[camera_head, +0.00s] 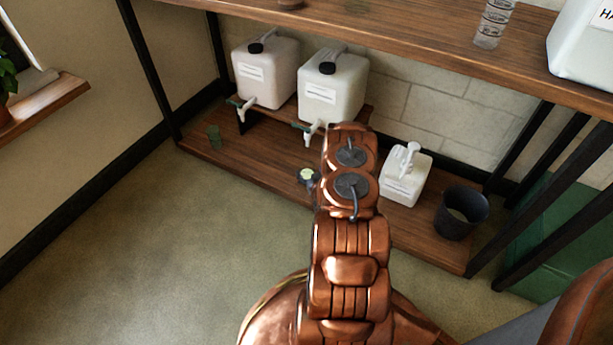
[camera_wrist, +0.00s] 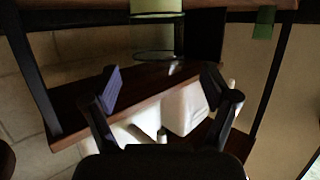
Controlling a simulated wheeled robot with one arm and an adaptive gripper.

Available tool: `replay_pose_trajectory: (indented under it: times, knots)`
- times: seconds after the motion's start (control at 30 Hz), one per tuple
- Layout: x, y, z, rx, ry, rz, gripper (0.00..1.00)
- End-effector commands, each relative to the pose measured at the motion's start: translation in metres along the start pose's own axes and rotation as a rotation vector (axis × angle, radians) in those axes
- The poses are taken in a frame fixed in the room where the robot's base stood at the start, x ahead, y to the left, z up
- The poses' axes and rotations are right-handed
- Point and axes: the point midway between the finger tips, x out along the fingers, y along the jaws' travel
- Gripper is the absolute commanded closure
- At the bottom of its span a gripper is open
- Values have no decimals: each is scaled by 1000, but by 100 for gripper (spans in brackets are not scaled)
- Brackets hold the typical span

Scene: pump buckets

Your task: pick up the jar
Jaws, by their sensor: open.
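The jar (camera_head: 307,177) is at the front edge of the lower shelf in the head view, just left of my arm and partly hidden by it. Its round top looks pale green. What looks like the same jar, clear glass with a green end, shows at the top middle of the wrist view (camera_wrist: 157,34). That view looks upside down, and the picture's edge cuts the jar off. My gripper (camera_wrist: 161,88) is open, with nothing between its fingers. The jar lies beyond the fingertips, apart from them. In the head view my gripper is hidden behind my arm.
Two white jugs with taps (camera_head: 265,73) (camera_head: 333,86) stand on a raised board behind the jar. A white pump bottle (camera_head: 406,175) and a dark bucket (camera_head: 461,213) are to the right.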

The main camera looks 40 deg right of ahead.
Motion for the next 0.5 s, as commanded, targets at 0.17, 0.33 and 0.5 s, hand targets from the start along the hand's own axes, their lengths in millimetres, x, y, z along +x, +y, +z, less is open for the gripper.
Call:
replay_pose_trajectory:
  times: [0.17,0.33,0.5]
  knots:
    - [22,1,3,-2,-1,-4,14]
    - [43,1,0,-3,-1,-6,14]
    - [47,1,-1,0,-3,-4,14]
